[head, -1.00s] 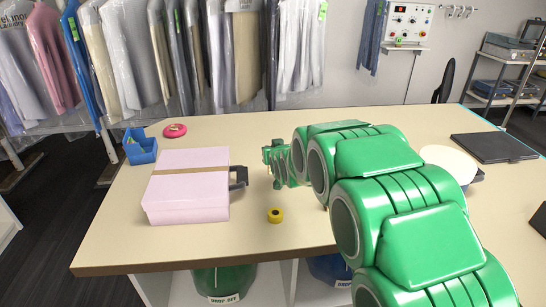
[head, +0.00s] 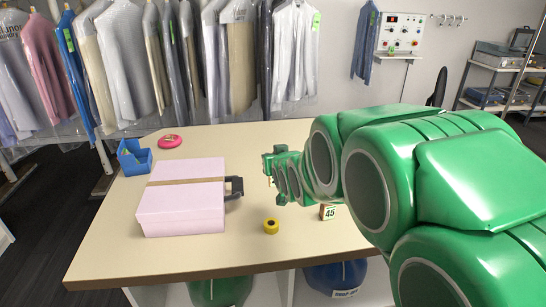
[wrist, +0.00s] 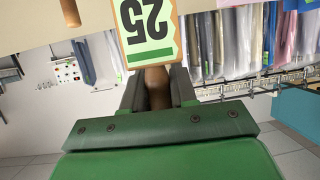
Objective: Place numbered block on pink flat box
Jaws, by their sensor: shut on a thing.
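The pink flat box (head: 182,210) lies on the table left of centre in the head view, with a tan band across its top. My gripper (head: 268,166) is right of the box and apart from it, small and partly hidden by my own arm. In the wrist view my gripper (wrist: 157,88) is shut on a brown part below a numbered block (wrist: 147,30). Another small block (head: 328,213), marked 45, stands on the table beside my arm.
A dark handled thing (head: 235,187) touches or adjoins the box's right side. A blue bin (head: 134,158) and a pink ring (head: 170,141) are at the back left. Garments hang behind the table.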

